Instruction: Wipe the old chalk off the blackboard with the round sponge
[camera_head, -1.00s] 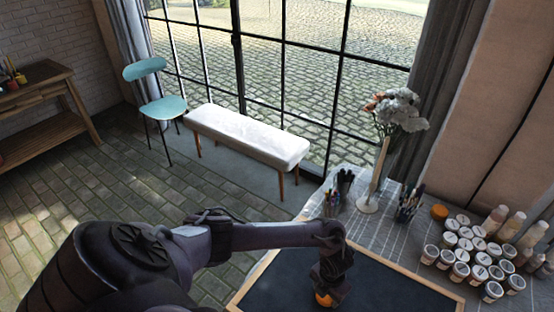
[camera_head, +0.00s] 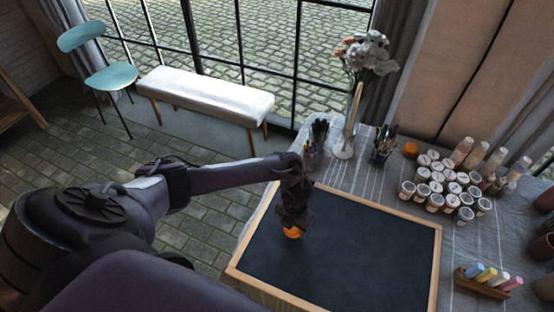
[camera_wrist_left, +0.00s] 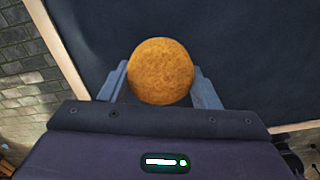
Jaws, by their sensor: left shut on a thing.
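The blackboard (camera_head: 365,255) lies flat on the table, with a dark surface and a pale wooden frame. I cannot make out clear chalk marks on it. My left gripper (camera_head: 293,225) points down over the upper left part of the board, shut on the round orange sponge (camera_head: 292,232). In the left wrist view the sponge (camera_wrist_left: 161,71) sits between the two fingers (camera_wrist_left: 161,85), with the dark board and its frame behind it. I cannot tell whether the sponge touches the board. My right gripper is not in view.
Several paint jars (camera_head: 440,182) stand beyond the board at the right, near an orange round item (camera_head: 411,149). The board's middle is clear.

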